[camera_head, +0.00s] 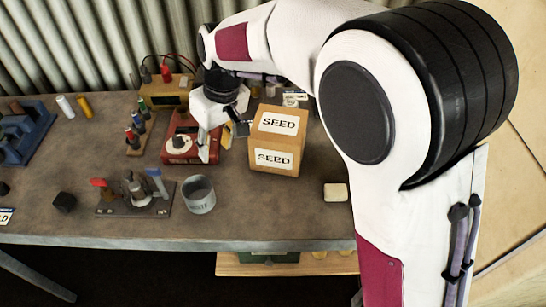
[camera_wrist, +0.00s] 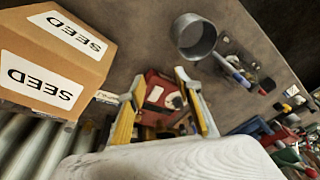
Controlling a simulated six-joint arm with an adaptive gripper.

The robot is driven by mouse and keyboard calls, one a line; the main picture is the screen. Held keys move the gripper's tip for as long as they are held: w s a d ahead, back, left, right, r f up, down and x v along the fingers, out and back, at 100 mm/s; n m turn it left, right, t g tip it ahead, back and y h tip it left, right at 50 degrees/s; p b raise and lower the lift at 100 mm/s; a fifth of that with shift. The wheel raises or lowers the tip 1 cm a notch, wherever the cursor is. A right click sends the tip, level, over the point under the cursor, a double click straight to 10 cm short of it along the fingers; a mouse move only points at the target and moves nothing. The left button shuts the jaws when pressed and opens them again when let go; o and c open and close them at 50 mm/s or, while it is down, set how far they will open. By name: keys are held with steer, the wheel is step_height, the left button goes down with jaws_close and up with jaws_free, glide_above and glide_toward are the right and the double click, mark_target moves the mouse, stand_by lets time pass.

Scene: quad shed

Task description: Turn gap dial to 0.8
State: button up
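A red box-shaped device (camera_head: 188,128) stands on the bench, with a white round dial (camera_head: 180,143) and a dark knob on its face. I cannot read the dial's setting. My gripper (camera_head: 212,150) is just to the right of the dial in the head view and partly covers the device's right side. In the wrist view the red device (camera_wrist: 158,92) shows between the two fingers of my gripper (camera_wrist: 160,80). The fingers are spread, with nothing seen held between them. No contact with the dial is visible.
A SEED carton (camera_head: 277,140) stands close to the right of my gripper. A grey metal cup (camera_head: 198,194) and a small fixture plate (camera_head: 135,196) are in front. A rack of coloured-handled tools (camera_head: 136,134) is left of the device. The front right bench has a pale block (camera_head: 335,192).

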steer(key=s+d+r+m, duration=0.3)
steer(key=s+d, duration=0.4)
steer(key=d, duration=0.5)
steer(key=shift+s+d+r+t+h, duration=0.3)
steer(key=shift+s+d+r+h, duration=0.05)
steer(key=shift+d+r+h, duration=0.1)
steer(key=shift+a, duration=0.1)
stand_by(0.4)
steer(key=s+d+r+m+t, duration=0.2)
steer(key=s+d, duration=0.5)
steer(key=d, duration=0.1)
steer(key=s+d+r+m+t+h, duration=0.1)
steer(key=s+d+r+m, duration=0.1)
steer(key=s+d, duration=0.5)
steer(key=shift+s+d+r+m+t, duration=0.15)
steer(key=shift+s+d+m+t, duration=0.25)
steer(key=shift+d+m, duration=0.4)
steer(key=shift+o, duration=0.7)
steer(key=shift+h, duration=0.25)
stand_by(0.5)
